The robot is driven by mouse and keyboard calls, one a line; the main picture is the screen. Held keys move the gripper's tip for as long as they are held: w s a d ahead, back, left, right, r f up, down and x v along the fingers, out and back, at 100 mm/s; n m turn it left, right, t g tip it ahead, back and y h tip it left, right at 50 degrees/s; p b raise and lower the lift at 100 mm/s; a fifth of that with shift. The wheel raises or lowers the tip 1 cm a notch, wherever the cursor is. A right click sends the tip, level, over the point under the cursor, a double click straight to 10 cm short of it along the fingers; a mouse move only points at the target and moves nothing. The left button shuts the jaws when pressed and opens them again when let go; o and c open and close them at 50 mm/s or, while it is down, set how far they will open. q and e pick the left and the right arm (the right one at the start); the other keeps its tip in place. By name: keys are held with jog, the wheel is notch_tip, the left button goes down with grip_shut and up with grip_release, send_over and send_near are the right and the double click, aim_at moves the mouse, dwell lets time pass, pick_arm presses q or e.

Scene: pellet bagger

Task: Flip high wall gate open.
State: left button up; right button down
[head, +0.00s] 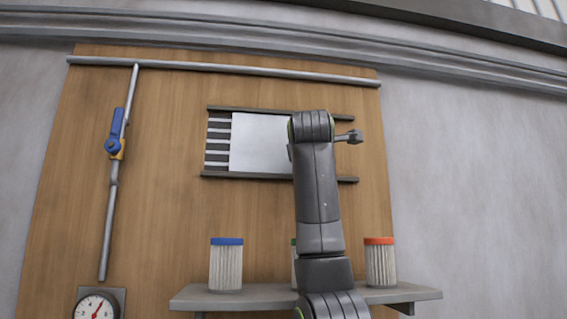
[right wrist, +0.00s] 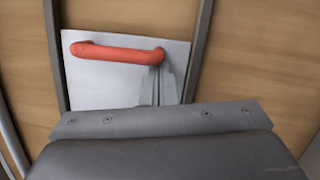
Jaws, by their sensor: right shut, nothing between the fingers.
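The high wall gate is a pale flat plate (head: 258,143) between two dark horizontal rails on the wooden wall panel. Left of it, several light slats (head: 217,140) show uncovered; my right arm hides its right part in the head view. In the right wrist view the plate (right wrist: 110,88) carries an orange bar handle (right wrist: 118,53). My right gripper (right wrist: 158,82) is shut and empty, its fingertips at one end of the handle, in front of the plate. I cannot tell whether they touch. The handle is hidden in the head view. My left gripper is not in view.
A shelf (head: 245,297) below holds a blue-lidded canister (head: 226,265) and an orange-lidded one (head: 380,263); another is mostly hidden behind my arm. A blue valve lever (head: 117,125) on a pipe and a gauge (head: 97,307) are at left. Wall right of the panel is clear.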

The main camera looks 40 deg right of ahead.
jog(key=s+d, duration=0.2)
jog(key=d, duration=0.1)
jog(key=s+d, duration=0.2)
jog(key=d, duration=0.1)
jog(key=s+d, duration=0.2)
jog(key=d, duration=0.2)
jog(key=shift+s, duration=0.15)
